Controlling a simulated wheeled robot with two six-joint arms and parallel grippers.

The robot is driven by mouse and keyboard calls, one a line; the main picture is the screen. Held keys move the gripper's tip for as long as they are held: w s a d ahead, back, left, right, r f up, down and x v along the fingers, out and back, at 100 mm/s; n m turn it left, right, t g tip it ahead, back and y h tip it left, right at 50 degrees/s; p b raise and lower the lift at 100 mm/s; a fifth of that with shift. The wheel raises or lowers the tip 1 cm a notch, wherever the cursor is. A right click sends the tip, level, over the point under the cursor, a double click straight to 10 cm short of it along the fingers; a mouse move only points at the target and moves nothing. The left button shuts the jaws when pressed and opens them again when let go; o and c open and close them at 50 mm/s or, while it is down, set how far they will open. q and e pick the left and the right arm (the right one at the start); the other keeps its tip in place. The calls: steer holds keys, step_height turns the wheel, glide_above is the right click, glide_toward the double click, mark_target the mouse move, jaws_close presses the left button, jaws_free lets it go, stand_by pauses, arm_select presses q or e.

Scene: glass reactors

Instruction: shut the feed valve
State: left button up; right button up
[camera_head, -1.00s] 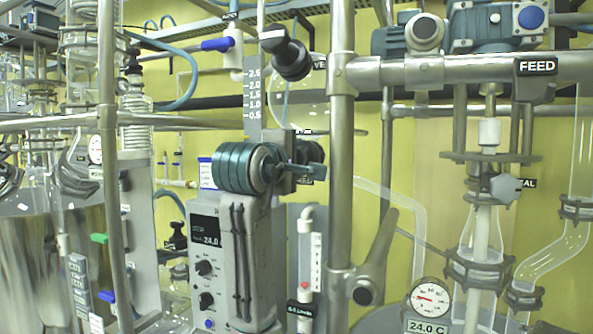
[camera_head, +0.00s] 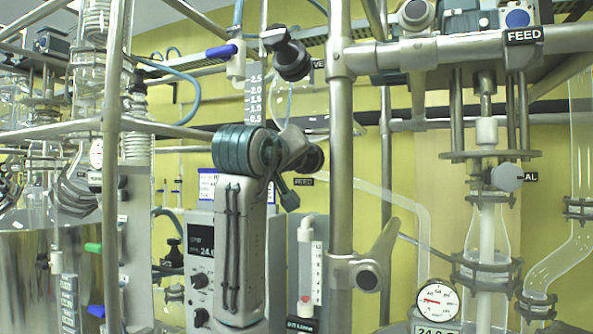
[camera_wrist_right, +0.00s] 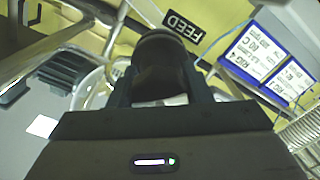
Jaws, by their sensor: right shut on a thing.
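The feed valve's dark round knob (camera_wrist_right: 160,68) sits between the fingers of my right gripper (camera_wrist_right: 160,88) in the right wrist view. The fingers are shut on its two sides. The black FEED label (camera_wrist_right: 182,31) shows slantwise just beyond the knob. In the head view my right arm rises from the bottom middle, and its gripper (camera_head: 300,152) is at the black knob (camera_head: 314,158). The small FEED label (camera_head: 303,179) is just below. The gripper and wrist partly hide the knob, and its turn angle cannot be told. My left gripper is not in view.
A steel upright (camera_head: 340,180) stands close to the right of my gripper. Another black knob (camera_head: 291,60) is above it, near a partly hidden label. A larger FEED label (camera_head: 523,36) hangs on the right frame. Blue-and-white signs (camera_wrist_right: 265,50) show in the wrist view.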

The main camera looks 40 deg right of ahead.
steer(key=m+b, duration=0.2)
steer(key=m, duration=0.1)
steer(key=m+b, duration=0.1)
steer(key=shift+f+m, duration=0.3)
steer(key=m+b, duration=0.2)
steer(key=m, duration=0.2)
steer(key=m+b, duration=0.1)
steer(key=m, duration=0.7)
steer(key=m+b, duration=0.2)
steer(key=m, duration=0.6)
steer(key=shift+w+r, duration=0.15)
steer(key=shift+r, duration=0.05)
steer(key=m, duration=1.7)
steer(key=shift+r+m+b, duration=0.15)
steer(key=shift+m+b, duration=0.15)
